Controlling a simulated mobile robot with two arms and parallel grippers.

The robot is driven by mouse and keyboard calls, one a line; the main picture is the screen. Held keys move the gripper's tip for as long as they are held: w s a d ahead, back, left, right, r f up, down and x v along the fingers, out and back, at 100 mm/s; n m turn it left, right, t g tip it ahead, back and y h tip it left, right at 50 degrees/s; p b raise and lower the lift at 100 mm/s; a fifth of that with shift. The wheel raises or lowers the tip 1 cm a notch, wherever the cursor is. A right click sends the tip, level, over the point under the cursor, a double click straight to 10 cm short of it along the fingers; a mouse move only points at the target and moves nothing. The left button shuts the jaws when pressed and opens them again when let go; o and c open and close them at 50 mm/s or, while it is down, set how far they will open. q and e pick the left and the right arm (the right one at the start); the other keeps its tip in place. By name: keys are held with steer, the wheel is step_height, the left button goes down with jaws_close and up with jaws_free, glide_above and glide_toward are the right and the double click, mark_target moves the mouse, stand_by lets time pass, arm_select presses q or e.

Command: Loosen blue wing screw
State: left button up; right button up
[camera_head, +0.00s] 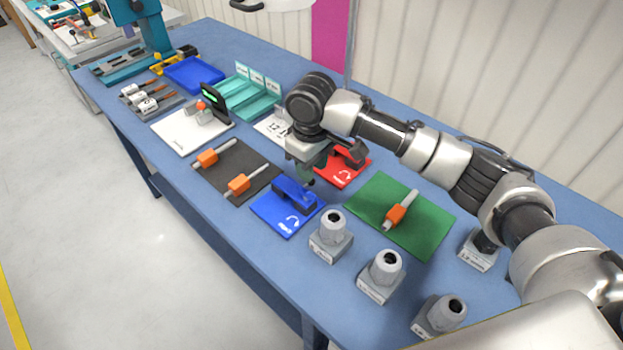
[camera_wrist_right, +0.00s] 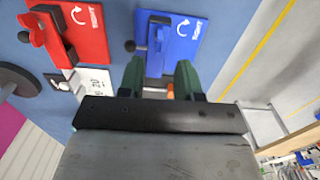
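The blue plate (camera_head: 271,222) with a white curved arrow lies on the table, left of the green mat. The blue wing screw (camera_head: 296,193) sits at its back, partly behind my right gripper. In the wrist view the blue wing screw (camera_wrist_right: 159,37) lies just beyond my fingertips, on the blue plate (camera_wrist_right: 190,30). My right gripper (camera_head: 308,178) points down above the screw's back end. In the wrist view its two green fingers (camera_wrist_right: 160,72) stand apart, with no object clearly held between them. Contact with the screw cannot be told. My left gripper is not in view.
A red plate (camera_head: 329,174) with a similar red screw stands close behind. The green mat (camera_head: 428,228) holds an orange-and-grey part. Several grey glands (camera_head: 331,243) stand along the front edge. A dark mat (camera_head: 222,160) with two orange-banded parts lies left.

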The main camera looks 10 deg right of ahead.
mark_target(314, 195)
steer(key=f, duration=0.2)
steer(key=f+p, duration=0.1)
steer(key=f, duration=0.4)
steer(key=shift+s+d+f, duration=0.3)
steer(key=shift+a+f+p, duration=0.15)
steer(key=shift+f+p, duration=0.2)
steer(key=shift+f, duration=0.55)
steer(key=shift+c, duration=1.1)
jaws_close()
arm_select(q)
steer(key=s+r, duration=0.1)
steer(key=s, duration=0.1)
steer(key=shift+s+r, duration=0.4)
